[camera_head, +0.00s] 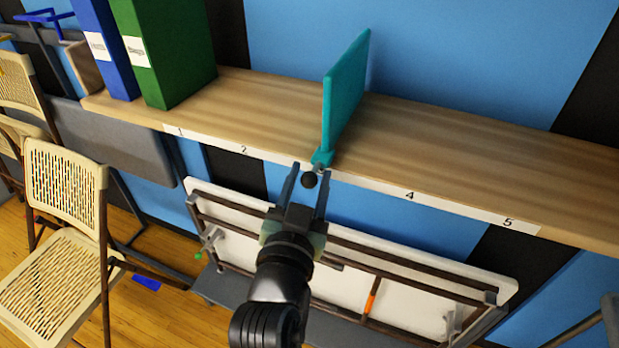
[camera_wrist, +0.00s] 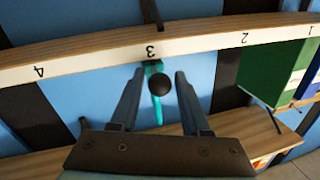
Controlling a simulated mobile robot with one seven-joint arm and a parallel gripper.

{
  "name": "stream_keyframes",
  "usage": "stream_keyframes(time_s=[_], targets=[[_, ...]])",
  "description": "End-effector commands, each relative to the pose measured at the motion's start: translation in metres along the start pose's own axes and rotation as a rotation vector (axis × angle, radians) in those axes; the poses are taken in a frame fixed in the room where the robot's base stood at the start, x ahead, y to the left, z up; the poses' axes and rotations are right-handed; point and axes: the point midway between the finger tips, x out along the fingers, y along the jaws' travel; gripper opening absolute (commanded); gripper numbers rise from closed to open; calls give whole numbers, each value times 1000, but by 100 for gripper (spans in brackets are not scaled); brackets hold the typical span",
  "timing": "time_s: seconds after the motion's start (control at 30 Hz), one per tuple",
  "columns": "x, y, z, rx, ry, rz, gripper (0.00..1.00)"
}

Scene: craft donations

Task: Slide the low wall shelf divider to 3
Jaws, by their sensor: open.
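The teal divider (camera_head: 345,85) stands upright on the wooden wall shelf (camera_head: 440,150). Its foot reaches the white number strip on the front edge between 2 and 4, and a dark round knob (camera_head: 309,180) sticks out in front. In the wrist view, the divider (camera_wrist: 155,106) lines up with the upside-down 3 on the strip (camera_wrist: 195,45). My gripper (camera_head: 308,177) is open in front of the shelf edge. In the wrist view its fingers (camera_wrist: 158,82) stand on both sides of the knob (camera_wrist: 161,88), with gaps; I cannot tell the depth.
A blue binder (camera_head: 104,50) and a green binder (camera_head: 165,55) stand at the shelf's left end. The shelf right of the divider is bare. A folded white table (camera_head: 410,275) leans below, and a tan chair (camera_head: 62,190) is at left.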

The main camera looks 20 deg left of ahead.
Motion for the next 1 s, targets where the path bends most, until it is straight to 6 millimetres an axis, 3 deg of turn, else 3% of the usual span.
stream_keyframes(time_s=[0.1,0.47,0.67,1.0], targets=[[0,0,0,0,0,0,64],[-5,0,1,1,1,1,64],[-35,0,3,2,-2,0,64],[-100,0,3,0,-2,0,64]])
